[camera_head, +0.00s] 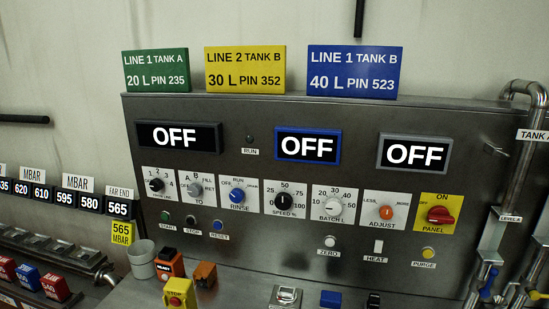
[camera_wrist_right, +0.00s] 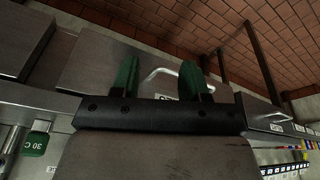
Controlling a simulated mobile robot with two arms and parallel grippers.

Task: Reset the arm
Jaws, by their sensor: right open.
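My right gripper (camera_wrist_right: 158,78) shows in the right wrist view with its two green fingers apart and nothing between them. Behind the fingers is a grey metal surface with a bent light handle (camera_wrist_right: 160,73). No gripper shows in the head view. The control panel (camera_head: 310,225) there stands upright, with three displays reading OFF, a row of knobs and a red PANEL switch (camera_head: 440,215) on a yellow plate.
Green, yellow and blue signs (camera_head: 245,70) stand on top of the panel. A grey cup (camera_head: 141,261) and several small coloured boxes (camera_head: 180,293) sit on the ledge in front. Pipes with valves (camera_head: 492,240) rise at the right. Brown tiles (camera_wrist_right: 200,20) show in the wrist view.

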